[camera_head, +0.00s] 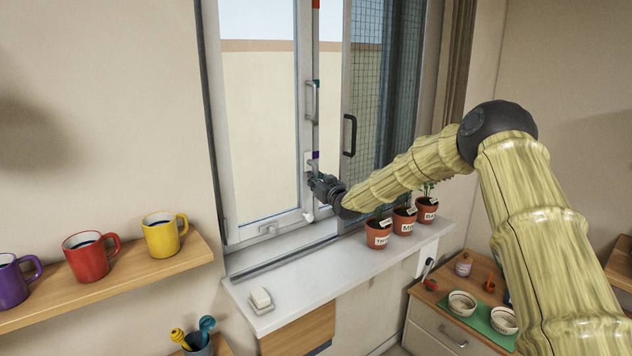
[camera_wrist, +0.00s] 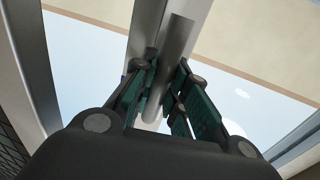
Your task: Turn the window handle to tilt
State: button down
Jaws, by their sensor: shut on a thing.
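The window handle shows as a grey bar between my fingers in the wrist view (camera_wrist: 177,45). In the head view its pale mount (camera_head: 308,160) sits on the window frame, and a white end (camera_head: 308,216) shows just below my gripper, so it appears to hang down. My gripper (camera_head: 313,184) is shut on the handle, its teal finger pads on either side of the bar in the wrist view (camera_wrist: 163,98). My fingers hide the middle of the handle in the head view. The window sash (camera_head: 265,130) looks shut.
A grey pull bar (camera_head: 316,100) is higher on the frame, and a black handle (camera_head: 349,135) is on the screened panel to the right. Potted herbs (camera_head: 378,234) stand on the sill below my forearm. A soap dish (camera_head: 261,301) is at the sill's left end; the sill between is clear.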

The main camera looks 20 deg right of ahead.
jog(key=shift+a+m, duration=0.1)
jog(key=shift+m, duration=0.2)
jog(key=shift+s+a+f+m+b, duration=0.1)
jog(key=shift+a+m+b, duration=0.1)
jog(key=shift+m+b, duration=0.45)
jog(key=shift+s+a+m+g+b, duration=0.2)
jog(key=shift+a+m+g+b, duration=0.25)
jog(key=shift+m+b, duration=0.65)
jog(key=a+r+m+g+y+b, duration=0.1)
jog(key=r+m+b, duration=0.1)
jog(key=m, duration=0.4)
jog(key=s+a+r+m+g+y+b, duration=0.1)
jog(key=a+r+m+b, duration=0.1)
jog(key=r+m+b, duration=0.1)
jog(key=shift+r+m+b, duration=0.35)
jog(key=shift+m+b, duration=0.55)
jog(key=shift+m, duration=0.45)
jog(key=shift+a+y, duration=0.1)
jog(key=shift+y, duration=0.2)
